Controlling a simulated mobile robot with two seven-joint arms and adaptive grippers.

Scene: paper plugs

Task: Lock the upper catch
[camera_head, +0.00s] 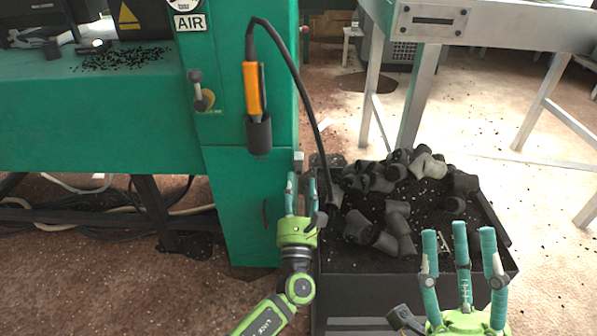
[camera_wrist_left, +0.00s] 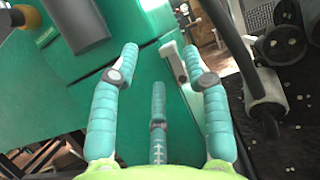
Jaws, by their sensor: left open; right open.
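A small pale metal catch (camera_head: 298,160) sits on the right edge of the green cabinet (camera_head: 235,185), just above my left gripper (camera_head: 301,184). In the left wrist view the catch (camera_wrist_left: 172,61) shows as a light, bent metal piece between and beyond the fingertips. My left gripper is open and empty, its fingers pointing up toward the catch and apart from it as far as I can tell. My right gripper (camera_head: 460,240) is open and empty, above the front right of the black bin. A second catch cannot be made out clearly.
A black bin (camera_head: 370,284) full of dark plugs (camera_head: 390,225) stands right of the cabinet. A black hose (camera_head: 303,88) runs from the orange-handled tool (camera_head: 253,90) toward the bin, close to my left gripper. A metal table (camera_head: 490,25) stands behind.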

